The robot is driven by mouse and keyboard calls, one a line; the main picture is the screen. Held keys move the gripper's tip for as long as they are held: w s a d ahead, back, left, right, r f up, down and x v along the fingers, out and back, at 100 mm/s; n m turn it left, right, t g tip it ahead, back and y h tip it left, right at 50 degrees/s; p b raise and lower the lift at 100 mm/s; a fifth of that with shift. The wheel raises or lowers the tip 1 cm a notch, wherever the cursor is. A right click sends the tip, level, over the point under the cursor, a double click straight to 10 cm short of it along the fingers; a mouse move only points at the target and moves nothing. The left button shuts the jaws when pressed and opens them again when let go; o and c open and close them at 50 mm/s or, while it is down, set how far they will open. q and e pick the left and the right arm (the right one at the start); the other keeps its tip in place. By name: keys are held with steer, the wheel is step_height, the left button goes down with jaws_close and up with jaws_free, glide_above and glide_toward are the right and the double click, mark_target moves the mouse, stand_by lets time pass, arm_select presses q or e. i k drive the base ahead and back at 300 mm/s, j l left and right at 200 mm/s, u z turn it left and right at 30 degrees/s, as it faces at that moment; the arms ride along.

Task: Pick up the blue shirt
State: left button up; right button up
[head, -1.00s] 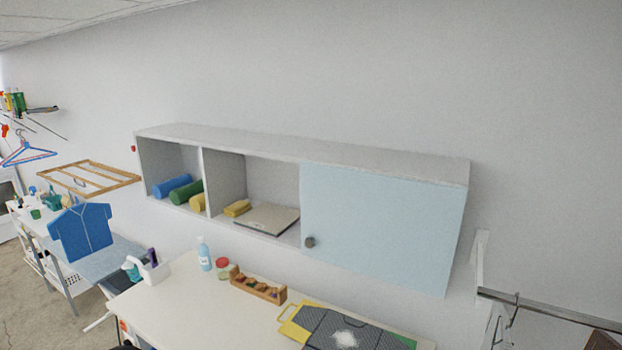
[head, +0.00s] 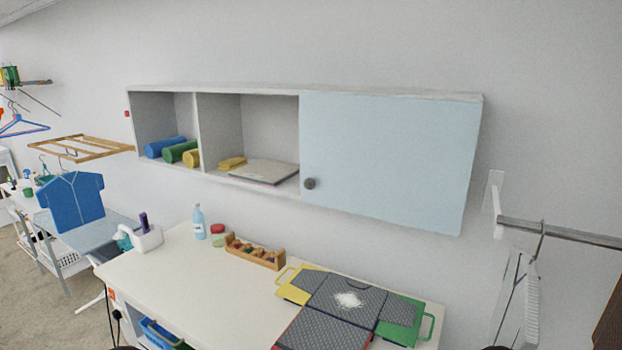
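The blue shirt (head: 73,200) is at the left of the head view. It hangs upright and spread, below the wooden rack (head: 80,148) and in front of a grey-blue board (head: 98,233). A hanger hook shows just above its collar, though I cannot tell what it hangs from. Neither of my grippers can be made out. Only small dark shapes show at the bottom edge, too little to identify.
A white table (head: 190,280) holds a bottle (head: 199,222), a wooden holder (head: 255,252) and a folding board (head: 345,305). A wall cabinet (head: 390,160) hangs above it. A rail with a white hanger (head: 532,300) is at right. Floor shows at left (head: 40,290).

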mark_target(73, 200)
steer(key=u, duration=1.4)
steer(key=i+j+u, duration=0.3)
steer(key=i, duration=0.4)
steer(key=i+l+u, duration=0.1)
steer(key=i+u, duration=0.15)
steer(key=i, duration=0.45)
steer(key=i+z, duration=0.1)
steer(key=i, duration=0.4)
steer(key=i+j+z, duration=0.1)
steer(key=i, duration=0.35)
steer(key=i+j, duration=0.15)
steer(key=i, duration=0.35)
steer(key=i+j+z, duration=0.15)
steer(key=i, duration=0.35)
